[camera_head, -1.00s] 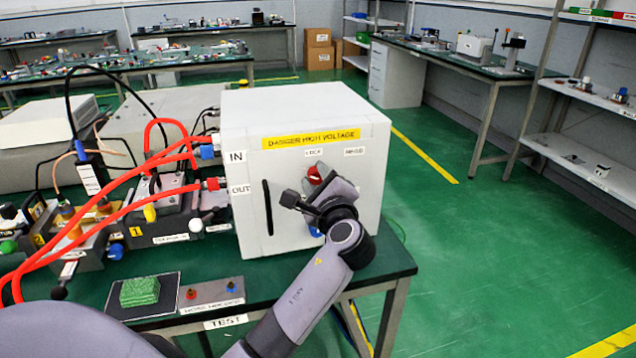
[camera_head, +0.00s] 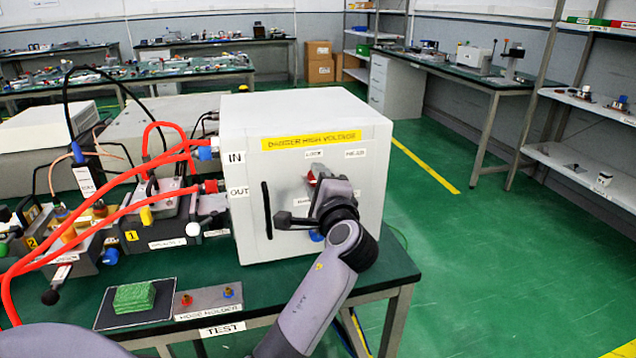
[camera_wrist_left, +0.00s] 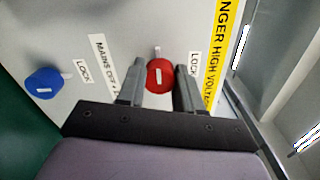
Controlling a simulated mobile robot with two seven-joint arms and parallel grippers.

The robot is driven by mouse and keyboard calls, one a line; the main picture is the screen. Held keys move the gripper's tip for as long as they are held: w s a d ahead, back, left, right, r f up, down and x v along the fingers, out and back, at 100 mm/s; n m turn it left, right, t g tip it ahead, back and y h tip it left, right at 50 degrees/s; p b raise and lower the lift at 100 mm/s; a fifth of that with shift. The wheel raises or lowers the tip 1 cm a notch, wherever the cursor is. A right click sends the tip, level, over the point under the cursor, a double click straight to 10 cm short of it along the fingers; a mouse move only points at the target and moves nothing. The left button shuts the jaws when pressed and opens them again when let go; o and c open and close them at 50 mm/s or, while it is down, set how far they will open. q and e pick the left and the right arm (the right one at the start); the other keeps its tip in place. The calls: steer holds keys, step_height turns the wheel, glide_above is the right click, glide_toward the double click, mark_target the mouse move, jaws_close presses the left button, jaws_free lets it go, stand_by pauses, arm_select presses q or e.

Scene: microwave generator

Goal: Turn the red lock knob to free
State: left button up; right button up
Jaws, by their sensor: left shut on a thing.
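The red lock knob (camera_head: 311,177) is on the front of the white high-voltage box (camera_head: 250,225), under the yellow danger label. In the head view my left gripper (camera_head: 317,186) is at it and hides most of it. In the left wrist view the red knob (camera_wrist_left: 160,76) sits between the two fingers of my left gripper (camera_wrist_left: 158,86), which is shut on it. A short pale mark shows on the knob's face. A LOCK label (camera_wrist_left: 194,65) is beside it. My right gripper is not in view.
A blue knob (camera_wrist_left: 44,83) is lower on the same panel, largely hidden by my arm in the head view. A black handle (camera_head: 267,210) is at the panel's left. Red cables (camera_head: 110,170) run to the box's left side. The floor at right is clear.

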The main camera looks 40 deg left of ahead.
arm_select(q)
steer(key=shift+a+r, duration=0.1)
steer(key=o, duration=1)
steer(key=shift+s, duration=0.1)
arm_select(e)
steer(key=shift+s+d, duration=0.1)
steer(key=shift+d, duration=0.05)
